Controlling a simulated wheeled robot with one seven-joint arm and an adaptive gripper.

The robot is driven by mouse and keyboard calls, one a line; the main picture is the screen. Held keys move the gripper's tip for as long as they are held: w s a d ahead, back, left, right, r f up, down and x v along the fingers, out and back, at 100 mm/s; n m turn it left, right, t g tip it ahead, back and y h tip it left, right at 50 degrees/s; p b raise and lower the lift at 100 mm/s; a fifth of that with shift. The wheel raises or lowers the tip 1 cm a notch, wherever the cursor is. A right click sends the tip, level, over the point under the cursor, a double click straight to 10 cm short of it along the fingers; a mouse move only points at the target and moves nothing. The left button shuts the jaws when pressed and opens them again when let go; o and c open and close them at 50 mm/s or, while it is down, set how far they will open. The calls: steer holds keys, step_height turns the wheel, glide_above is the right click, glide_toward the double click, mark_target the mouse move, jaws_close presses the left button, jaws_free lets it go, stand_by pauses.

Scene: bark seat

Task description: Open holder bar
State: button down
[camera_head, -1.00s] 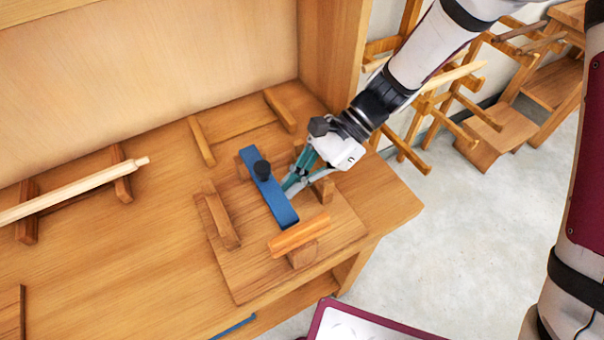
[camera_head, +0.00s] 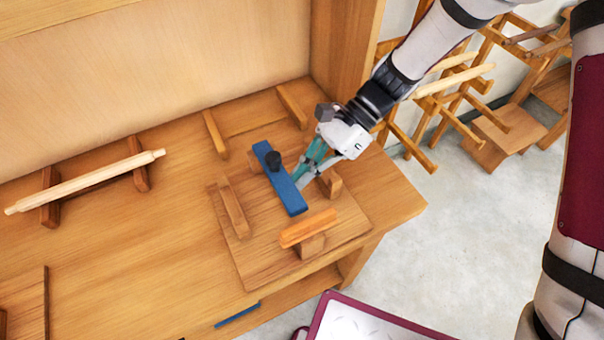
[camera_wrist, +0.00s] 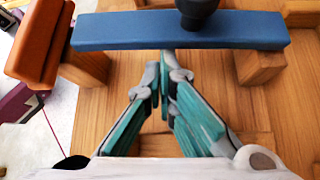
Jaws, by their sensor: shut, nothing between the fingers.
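The holder bar (camera_head: 279,178) is a blue bar with a black knob (camera_head: 274,161) on top. It lies across a wooden fixture on the workbench. In the wrist view the blue bar (camera_wrist: 150,30) runs across the top of the picture, near wooden blocks at both ends. My gripper (camera_head: 301,181) is at the right long side of the bar, low over the fixture board. In the wrist view my gripper (camera_wrist: 164,62) has its fingertips together, just short of the bar's near edge. I cannot tell whether they touch it. Nothing shows between the fingers.
An orange wooden piece (camera_head: 309,228) rests on a block at the fixture's front. A wooden strip (camera_head: 233,207) stands left of the bar. A pale turned spindle (camera_head: 85,181) lies on two supports at the left. Wooden stands (camera_head: 455,100) are at the right.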

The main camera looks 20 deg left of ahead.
mark_target(288, 178)
steer(key=r+p, duration=0.1)
steer(key=r+m+g+h+p, duration=0.1)
steer(key=r, duration=0.1)
steer(key=shift+a+g+h+p, duration=0.2)
steer(key=shift+g+h+p, duration=0.1)
steer(key=shift+p, duration=0.05)
steer(key=shift+w+a+r+p, duration=0.1)
steer(key=shift+r+p, duration=0.1)
steer(key=shift+r, duration=0.2)
steer(key=shift+w+r+p, duration=0.1)
steer(key=shift+r+p, duration=0.05)
steer(key=shift+r, duration=0.2)
steer(key=shift+w+a+r+p, duration=0.25)
steer(key=shift+a+r, duration=0.05)
steer(key=shift+r, duration=0.2)
steer(key=shift+w+a+r+p, duration=0.2)
steer(key=shift+a+r, duration=0.05)
steer(key=shift+r, duration=0.4)
